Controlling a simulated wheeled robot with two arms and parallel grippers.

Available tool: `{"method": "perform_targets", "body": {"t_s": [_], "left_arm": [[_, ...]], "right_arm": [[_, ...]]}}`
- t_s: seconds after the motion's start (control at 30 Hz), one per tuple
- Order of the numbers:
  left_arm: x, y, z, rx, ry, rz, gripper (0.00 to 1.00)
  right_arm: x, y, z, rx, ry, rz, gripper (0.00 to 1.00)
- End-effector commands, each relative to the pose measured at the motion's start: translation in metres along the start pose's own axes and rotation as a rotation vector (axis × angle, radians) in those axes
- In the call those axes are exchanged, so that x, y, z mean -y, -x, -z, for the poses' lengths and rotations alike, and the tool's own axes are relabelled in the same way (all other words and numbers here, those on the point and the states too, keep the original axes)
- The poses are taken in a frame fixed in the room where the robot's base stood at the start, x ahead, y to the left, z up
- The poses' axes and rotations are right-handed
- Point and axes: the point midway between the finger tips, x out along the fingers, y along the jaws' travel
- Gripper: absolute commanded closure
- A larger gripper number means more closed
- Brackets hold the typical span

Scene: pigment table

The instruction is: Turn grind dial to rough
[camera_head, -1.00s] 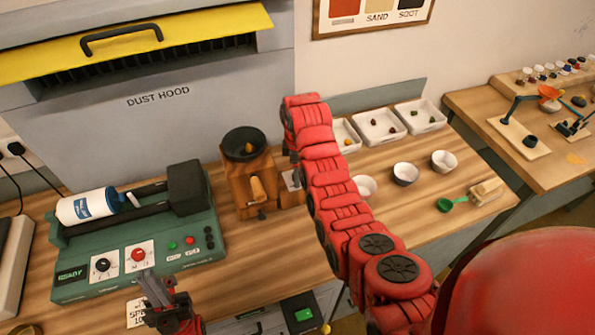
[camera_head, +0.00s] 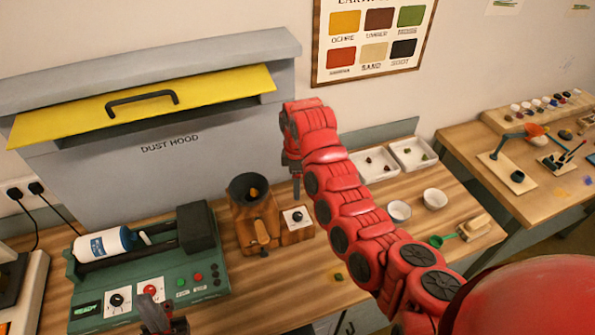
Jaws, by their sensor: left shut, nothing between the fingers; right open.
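The grinder (camera_head: 247,222) is a wooden block with a black hopper and a wooden handle. A white plate with a black dial (camera_head: 297,216) sits on a wooden block at its right side; its markings are too small to read. My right gripper (camera_head: 297,193) hangs just above and behind this dial, fingers pointing down, apart from it as far as I can see. It is open and empty. My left gripper (camera_head: 155,316) is shut and empty at the bottom left, in front of the green machine.
The green machine (camera_head: 200,270), with a black and a red knob, stands left with a white jar (camera_head: 104,244) on top. White trays (camera_head: 413,153) and bowls (camera_head: 398,211) are right of my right arm. A small dark lump (camera_head: 338,277) lies on the table front.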

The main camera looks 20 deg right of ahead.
Motion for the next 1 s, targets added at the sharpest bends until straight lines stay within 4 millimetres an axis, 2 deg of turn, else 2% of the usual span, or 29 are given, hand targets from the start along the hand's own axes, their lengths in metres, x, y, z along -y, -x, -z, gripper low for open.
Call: {"method": "perform_targets", "body": {"t_s": [0.2,0.33,1.0], "left_arm": [[0.0,0.004,-0.001,0.0,0.0,0.0,1.0],[0.0,0.005,-0.001,0.0,0.0,0.0,1.0],[0.0,0.005,-0.001,0.0,0.0,0.0,1.0]], "right_arm": [[-0.001,0.025,-0.001,0.003,0.001,-0.005,0.3],[0.0,0.033,-0.002,0.005,0.0,-0.003,0.3],[0.001,0.035,-0.001,0.004,0.001,-0.001,0.3]]}}
